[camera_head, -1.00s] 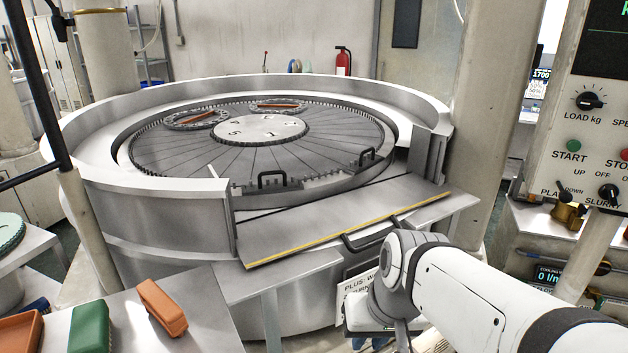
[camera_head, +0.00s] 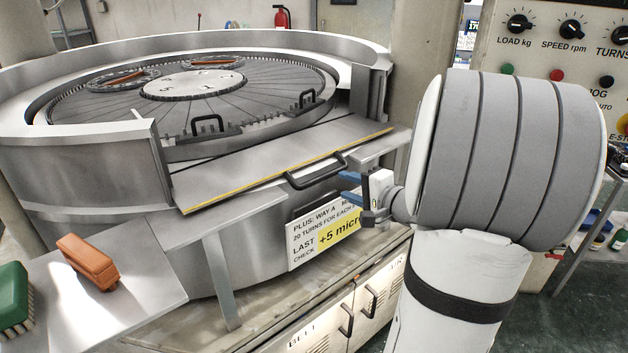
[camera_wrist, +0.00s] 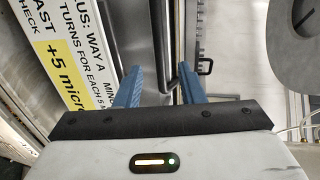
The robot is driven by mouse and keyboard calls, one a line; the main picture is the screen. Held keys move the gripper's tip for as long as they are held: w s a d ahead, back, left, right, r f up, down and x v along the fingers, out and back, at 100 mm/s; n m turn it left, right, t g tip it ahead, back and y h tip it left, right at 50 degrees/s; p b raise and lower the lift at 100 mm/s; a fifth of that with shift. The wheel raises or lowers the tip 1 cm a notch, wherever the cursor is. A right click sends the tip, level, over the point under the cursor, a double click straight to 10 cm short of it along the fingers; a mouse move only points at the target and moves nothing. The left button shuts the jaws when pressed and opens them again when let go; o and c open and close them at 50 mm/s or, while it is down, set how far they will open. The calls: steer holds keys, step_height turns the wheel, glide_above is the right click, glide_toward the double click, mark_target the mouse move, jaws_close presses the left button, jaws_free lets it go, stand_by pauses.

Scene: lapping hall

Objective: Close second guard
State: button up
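The guard (camera_head: 250,168) is a flat steel flap with a yellow front edge. It lies folded outward across the gap in the machine's round steel wall. A black bar handle (camera_head: 315,176) is fixed along its front edge. My gripper (camera_head: 350,188) has blue fingers and is just right of and below the handle's right end. In the wrist view my gripper (camera_wrist: 160,86) has its fingers apart. A dark bar, seemingly the handle (camera_wrist: 163,50), runs near and between the fingertips. I cannot tell whether they touch it.
The round lapping plate (camera_head: 110,118) lies behind the guard, with two black handles near its front rim. A sign (camera_head: 325,232) hangs below the guard. A bench at front left holds an orange brush (camera_head: 88,262) and a green brush (camera_head: 14,298). A control panel (camera_head: 540,45) stands at right.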

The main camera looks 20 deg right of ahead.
mark_target(326, 178)
steer(key=p+x, duration=0.1)
steer(key=x, duration=0.6)
steer(key=shift+w+f, duration=0.1)
steer(key=shift+w, duration=0.15)
steer(key=shift+c, duration=0.5)
jaws_close()
